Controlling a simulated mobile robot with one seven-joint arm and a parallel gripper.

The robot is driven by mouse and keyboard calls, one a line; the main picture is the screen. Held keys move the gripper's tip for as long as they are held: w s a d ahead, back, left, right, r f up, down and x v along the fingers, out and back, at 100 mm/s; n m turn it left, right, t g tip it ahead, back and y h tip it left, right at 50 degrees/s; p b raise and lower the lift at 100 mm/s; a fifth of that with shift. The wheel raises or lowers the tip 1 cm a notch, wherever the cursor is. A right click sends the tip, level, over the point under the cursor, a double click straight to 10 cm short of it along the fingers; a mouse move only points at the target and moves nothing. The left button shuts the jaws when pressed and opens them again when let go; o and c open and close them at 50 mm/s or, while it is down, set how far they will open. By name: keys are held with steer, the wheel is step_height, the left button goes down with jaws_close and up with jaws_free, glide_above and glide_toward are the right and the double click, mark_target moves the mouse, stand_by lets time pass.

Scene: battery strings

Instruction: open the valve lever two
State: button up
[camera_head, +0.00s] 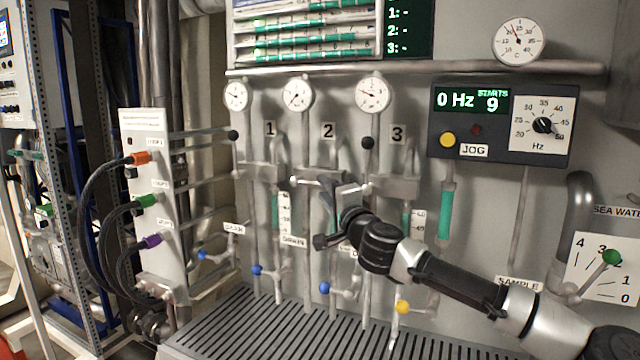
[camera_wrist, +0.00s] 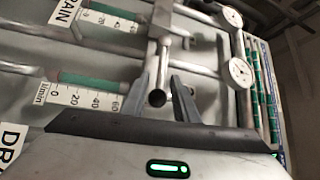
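The valve two lever (camera_wrist: 162,65) shows in the wrist view as a grey metal rod with a round dark end. Its end points toward the wrist camera and lies between my two fingers, nearer the left one in that picture. My gripper (camera_wrist: 166,85) looks open, with a gap beside the right finger; contact with the left finger is unclear. In the head view my gripper (camera_head: 342,192) is in front of the valve below the "2" label (camera_head: 328,131), covering part of it.
Knobs at valve one (camera_head: 233,135) and valve three (camera_head: 367,143) flank the gripper. A control box (camera_head: 500,122) is at right. A grated ledge (camera_head: 240,335) runs along the bottom.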

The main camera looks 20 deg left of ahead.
mark_target(314, 184)
steer(key=shift+x, duration=2)
jaws_close()
